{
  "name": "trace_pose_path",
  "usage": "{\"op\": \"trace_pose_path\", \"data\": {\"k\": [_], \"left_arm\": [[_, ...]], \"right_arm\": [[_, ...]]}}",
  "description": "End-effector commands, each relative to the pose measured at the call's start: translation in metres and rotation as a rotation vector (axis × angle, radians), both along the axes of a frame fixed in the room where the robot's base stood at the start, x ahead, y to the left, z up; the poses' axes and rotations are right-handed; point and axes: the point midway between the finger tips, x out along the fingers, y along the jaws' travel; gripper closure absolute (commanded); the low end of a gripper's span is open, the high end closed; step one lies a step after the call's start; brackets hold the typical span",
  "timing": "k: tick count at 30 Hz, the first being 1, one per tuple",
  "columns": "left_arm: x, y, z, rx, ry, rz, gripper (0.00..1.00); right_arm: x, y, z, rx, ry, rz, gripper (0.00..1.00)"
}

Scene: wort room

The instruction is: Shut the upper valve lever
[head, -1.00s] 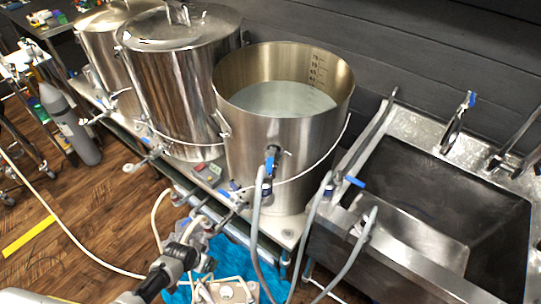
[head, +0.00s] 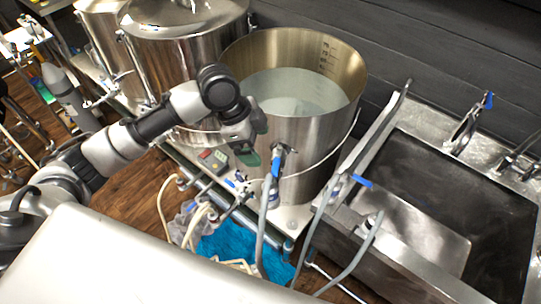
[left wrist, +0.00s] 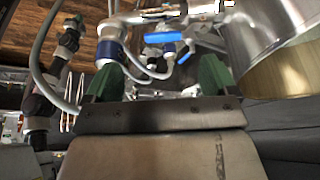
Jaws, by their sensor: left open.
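The steel kettle (head: 315,150) stands at centre, open and holding pale liquid. Its upper valve, with a blue lever (head: 276,162), sticks out of its front wall and has a grey hose below. A blue lever (left wrist: 163,37) also shows ahead of the fingers in the left wrist view. My left gripper (head: 256,142), with green fingertips, is just left of the valve and apart from it. The left wrist view shows its fingers (left wrist: 158,82) open with nothing between them. An arm at the left of that view seems to be my right one; its jaws are too small to read.
A lower pipe run with blue-handled valves (head: 238,182) and hoses lies below the kettle. A sink (head: 420,215) is at right, with a blue-handled tap (head: 470,120). A lidded kettle (head: 185,50) stands at left. A blue cloth (head: 235,243) lies below.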

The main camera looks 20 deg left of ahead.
Motion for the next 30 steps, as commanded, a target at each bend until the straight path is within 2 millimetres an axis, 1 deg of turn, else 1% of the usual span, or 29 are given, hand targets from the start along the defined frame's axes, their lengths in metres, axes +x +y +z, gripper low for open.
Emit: {"op": "trace_pose_path", "data": {"k": [1, 4, 7, 9, 12, 17, 23, 24, 25, 30], "left_arm": [[0.0, -0.004, -0.009, -0.001, 0.007, 0.001, 0.13], [0.002, -0.012, -0.026, -0.002, 0.004, 0.002, 0.13], [0.003, -0.018, -0.042, -0.002, 0.003, 0.003, 0.13], [0.004, -0.022, -0.052, -0.001, 0.003, 0.003, 0.13], [0.005, -0.025, -0.061, -0.001, 0.001, 0.004, 0.13], [0.006, -0.028, -0.068, -0.001, -0.002, 0.004, 0.13], [0.006, -0.028, -0.069, -0.001, -0.002, 0.004, 0.13], [0.006, -0.028, -0.069, -0.001, -0.002, 0.004, 0.14], [0.006, -0.028, -0.069, -0.001, -0.002, 0.004, 0.19], [0.006, -0.028, -0.069, -0.001, -0.002, 0.004, 0.45]], "right_arm": [[-0.008, 0.0, 0.004, -0.001, 0.012, 0.0, 1.0], [-0.013, -0.001, 0.008, -0.002, 0.021, 0.0, 1.0], [-0.01, -0.001, 0.012, -0.002, 0.017, 0.0, 1.0], [-0.005, -0.001, 0.014, -0.001, 0.009, 0.0, 1.0], [0.004, 0.0, 0.016, 0.0, -0.005, 0.0, 1.0], [0.008, 0.0, 0.017, 0.001, -0.012, 0.0, 1.0], [0.007, 0.0, 0.017, 0.0, -0.01, 0.0, 1.0], [0.006, 0.0, 0.017, 0.0, -0.009, 0.0, 1.0], [0.005, 0.0, 0.016, 0.0, -0.008, 0.0, 1.0], [0.002, 0.0, 0.016, 0.0, -0.003, 0.0, 1.0]]}}
